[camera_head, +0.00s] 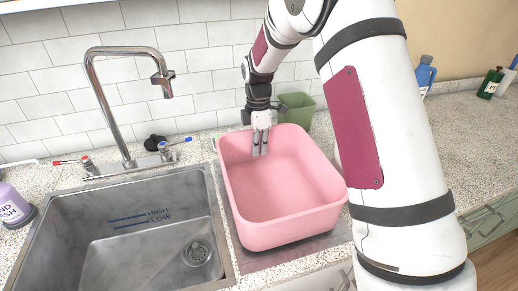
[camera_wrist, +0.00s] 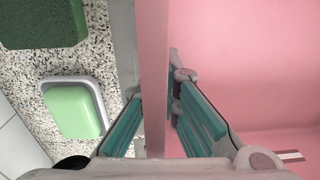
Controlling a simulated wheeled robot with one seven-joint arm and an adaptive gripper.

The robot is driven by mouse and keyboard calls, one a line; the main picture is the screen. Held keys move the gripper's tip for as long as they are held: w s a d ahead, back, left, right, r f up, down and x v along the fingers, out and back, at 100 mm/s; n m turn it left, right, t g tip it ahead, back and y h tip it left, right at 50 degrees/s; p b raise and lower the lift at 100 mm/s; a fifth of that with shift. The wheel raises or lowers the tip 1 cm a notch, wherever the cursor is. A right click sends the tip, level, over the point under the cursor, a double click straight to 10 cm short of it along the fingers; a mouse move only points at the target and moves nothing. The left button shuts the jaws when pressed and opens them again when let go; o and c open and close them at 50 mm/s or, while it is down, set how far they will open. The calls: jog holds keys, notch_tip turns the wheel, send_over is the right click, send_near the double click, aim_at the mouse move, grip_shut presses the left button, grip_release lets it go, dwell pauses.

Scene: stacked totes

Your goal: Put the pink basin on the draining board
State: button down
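The pink basin (camera_head: 290,230) is over the steel draining board (camera_head: 300,252) to the right of the sink, open side up. Whether it rests fully on the board or is slightly raised cannot be told. My gripper (camera_head: 260,145) is at the basin's far wall, pointing down. In the wrist view, the basin wall (camera_wrist: 153,60) runs between the two fingers of my gripper (camera_wrist: 158,95), one outside and one inside. The fingertips appear to be against the wall on both sides. Most of the draining board is hidden under the basin.
The sink (camera_head: 130,225) is empty, with a tall faucet (camera_head: 100,95) behind it. A purple hand wash bottle (camera_head: 12,205) stands at left. A green container (camera_head: 297,108) is behind the basin. A light green dish (camera_wrist: 75,108) shows near the gripper. Bottles (camera_head: 490,84) stand far right.

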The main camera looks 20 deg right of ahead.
jog(key=shift+f, duration=0.65)
jog(key=c, duration=1.8)
grip_release()
